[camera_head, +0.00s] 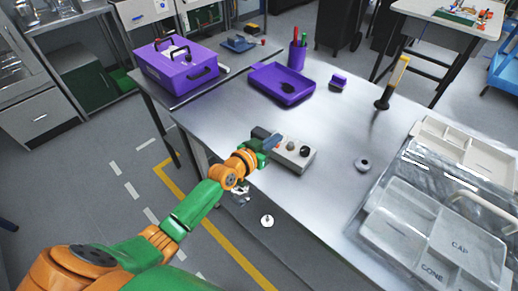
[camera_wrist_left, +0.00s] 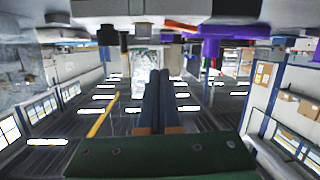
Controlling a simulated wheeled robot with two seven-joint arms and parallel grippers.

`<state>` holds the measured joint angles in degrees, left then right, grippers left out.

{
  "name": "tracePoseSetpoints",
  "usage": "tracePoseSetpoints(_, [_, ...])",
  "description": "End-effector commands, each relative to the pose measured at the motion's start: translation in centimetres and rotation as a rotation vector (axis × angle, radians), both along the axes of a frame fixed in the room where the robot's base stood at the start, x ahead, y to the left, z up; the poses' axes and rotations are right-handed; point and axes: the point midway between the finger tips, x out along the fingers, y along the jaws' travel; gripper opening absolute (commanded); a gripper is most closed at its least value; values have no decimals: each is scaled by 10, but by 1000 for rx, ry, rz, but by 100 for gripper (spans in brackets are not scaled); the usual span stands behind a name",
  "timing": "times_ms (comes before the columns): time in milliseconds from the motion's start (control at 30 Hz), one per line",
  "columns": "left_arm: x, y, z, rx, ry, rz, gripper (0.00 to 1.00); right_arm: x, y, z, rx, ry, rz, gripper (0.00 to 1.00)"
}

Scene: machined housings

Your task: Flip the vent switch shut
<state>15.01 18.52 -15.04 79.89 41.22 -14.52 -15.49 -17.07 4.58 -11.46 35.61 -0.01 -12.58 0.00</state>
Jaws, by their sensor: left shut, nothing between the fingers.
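A pale grey control box (camera_head: 296,163) with dark knobs and a small reddish button sits near the front edge of the metal table. I cannot tell which control on it is the vent switch. My left gripper (camera_head: 272,142) is at the box's left end, close to its controls; I cannot tell whether it touches. Its two dark blue fingers are shut and empty, and they also show in the left wrist view (camera_wrist_left: 159,92). The gripper hides part of the box's left end. My right gripper is not in view.
A purple toolbox (camera_head: 178,72), purple tray (camera_head: 266,84), pen cup (camera_head: 298,57) and yellow-handled tool (camera_head: 396,82) stand farther back. A grey ring-like part (camera_head: 362,164) lies right of the box. A compartment tray (camera_head: 397,238) with a clear cover fills the right.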

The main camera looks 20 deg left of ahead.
Motion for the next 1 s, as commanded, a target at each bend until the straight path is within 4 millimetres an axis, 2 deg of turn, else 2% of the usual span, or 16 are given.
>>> tracePoseSetpoints(33, [-15, 3, 3, 0, 6, -1, 0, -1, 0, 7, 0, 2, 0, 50])
tracePoseSetpoints(200, [-55, 12, 10, 1, 5, 0, 0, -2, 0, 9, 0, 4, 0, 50])
tracePoseSetpoints(400, [-85, 18, 17, 0, 4, 1, 0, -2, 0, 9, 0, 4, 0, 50])
tracePoseSetpoints(567, [-93, 20, 20, 1, 3, 0, 0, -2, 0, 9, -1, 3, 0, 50])
tracePoseSetpoints(1000, [-94, 19, 19, 2, 8, -2, 0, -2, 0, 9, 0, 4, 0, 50])
